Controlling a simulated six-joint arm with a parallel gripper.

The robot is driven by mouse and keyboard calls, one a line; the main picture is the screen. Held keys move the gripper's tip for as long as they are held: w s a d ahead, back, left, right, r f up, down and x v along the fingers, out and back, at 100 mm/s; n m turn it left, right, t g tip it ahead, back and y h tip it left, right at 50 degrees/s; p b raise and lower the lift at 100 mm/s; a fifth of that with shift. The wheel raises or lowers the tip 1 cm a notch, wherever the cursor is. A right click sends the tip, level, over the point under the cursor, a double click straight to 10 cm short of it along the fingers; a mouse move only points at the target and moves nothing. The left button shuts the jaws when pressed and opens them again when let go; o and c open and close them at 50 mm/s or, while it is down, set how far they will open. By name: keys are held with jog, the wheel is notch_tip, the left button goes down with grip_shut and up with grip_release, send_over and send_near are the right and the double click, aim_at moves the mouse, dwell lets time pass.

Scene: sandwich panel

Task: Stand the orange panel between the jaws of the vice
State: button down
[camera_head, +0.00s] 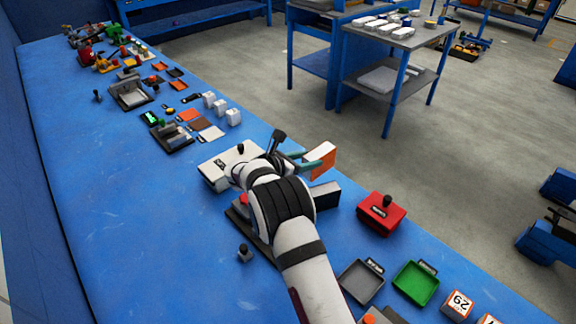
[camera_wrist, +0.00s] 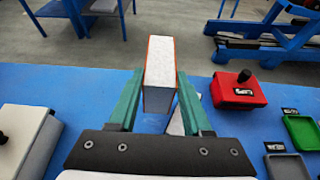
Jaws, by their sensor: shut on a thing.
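The orange panel (camera_head: 322,161), with orange faces and a pale core, is held at the tip of my gripper (camera_head: 301,160). In the wrist view the panel (camera_wrist: 160,65) stands between the green fingers of my gripper (camera_wrist: 160,82), its pale edge towards the camera. It appears raised above the blue bench. A dark base (camera_head: 237,217) and a dark block with a pale face (camera_head: 327,194) show on either side of my arm. They may belong to the vice, but my arm hides the middle and I cannot make out its jaws.
A pale box with a black knob (camera_head: 216,167) stands left of my gripper. A red box (camera_head: 381,214) stands right, with a grey tray (camera_head: 361,282) and a green tray (camera_head: 415,284) nearer. Several small parts line the bench's far end. The bench's left side is mostly clear.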

aim_at(319, 157)
jog(key=d+r, duration=0.1)
jog(key=s+d, duration=0.1)
jog(key=d, duration=0.1)
jog(key=shift+r, duration=0.4)
jog(key=shift+s+r, duration=0.2)
jog(key=shift+s, duration=0.05)
jog(key=s+a, duration=1.4)
jog(key=s, duration=0.3)
jog(key=shift+d+f, duration=0.2)
jog(key=shift+f, duration=2.35)
jog(key=shift+f, duration=0.15)
jog(key=shift+f, duration=0.7)
jog(key=shift+f, duration=0.1)
jog(key=shift+f, duration=0.6)
